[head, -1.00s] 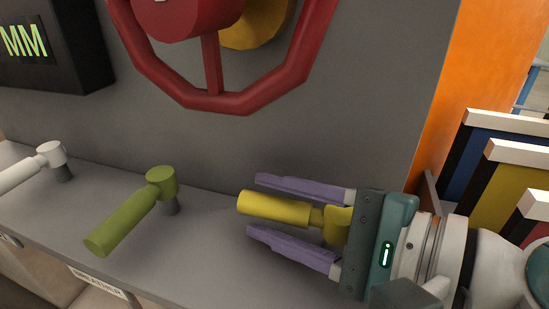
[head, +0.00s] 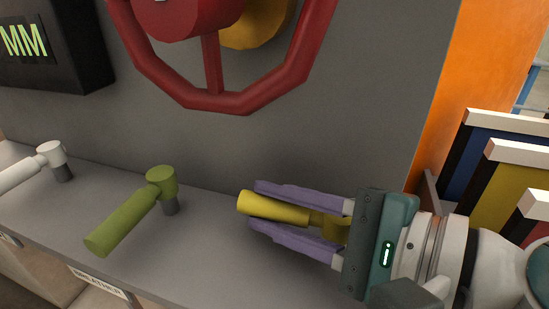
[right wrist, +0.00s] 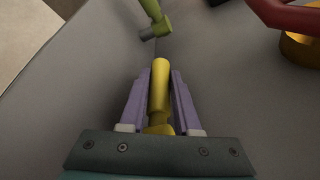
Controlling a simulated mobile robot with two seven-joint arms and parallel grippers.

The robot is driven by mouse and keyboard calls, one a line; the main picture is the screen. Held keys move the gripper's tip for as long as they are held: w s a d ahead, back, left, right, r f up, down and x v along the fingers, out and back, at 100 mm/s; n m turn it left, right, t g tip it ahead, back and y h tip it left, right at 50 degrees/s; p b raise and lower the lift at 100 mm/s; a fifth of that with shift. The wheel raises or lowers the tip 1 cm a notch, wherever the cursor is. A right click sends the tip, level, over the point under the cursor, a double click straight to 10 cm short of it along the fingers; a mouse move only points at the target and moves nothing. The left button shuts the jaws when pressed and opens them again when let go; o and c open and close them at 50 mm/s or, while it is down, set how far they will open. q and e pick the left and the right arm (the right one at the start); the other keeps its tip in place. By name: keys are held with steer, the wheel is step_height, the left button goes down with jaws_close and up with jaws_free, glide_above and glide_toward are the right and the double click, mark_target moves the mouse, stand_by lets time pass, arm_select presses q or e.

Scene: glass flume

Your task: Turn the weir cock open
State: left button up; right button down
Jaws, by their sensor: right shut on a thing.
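A yellow cock handle (head: 272,208) lies above the grey ledge at the right, pointing left in the head view. Its label does not show, so I cannot read whether it is the weir cock. My right gripper (head: 255,205) reaches in from the right with its purple fingers closed along both sides of this handle. The right wrist view shows the yellow handle (right wrist: 160,85) lengthwise between the fingers (right wrist: 161,77). The handle's pivot is mostly hidden by my gripper. My left gripper is not in view.
A green cock (head: 130,212) stands left of my gripper, above a label reading BREATHER (head: 99,282). A white cock (head: 40,165) is farther left. A red handwheel (head: 225,102) hangs above. Coloured panels (head: 510,190) stand at the right.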

stand_by(0.5)
steer(key=shift+s+f+n+g+y+b, duration=0.15)
steer(key=shift+s+n+g+y+b, duration=0.15)
steer(key=shift+n+g+b, duration=0.25)
steer(key=shift+s+f+n+g+y+b, duration=0.1)
steer(key=shift+s+n+g+y+b, duration=0.1)
steer(key=shift+n+g+y+b, duration=0.35)
steer(key=shift+s+r+n+g+y, duration=0.25)
steer(key=shift+n+g, duration=0.25)
steer(key=shift+g, duration=0.3)
steer(key=shift+s, duration=0.1)
steer(key=c, duration=0.6)
jaws_free()
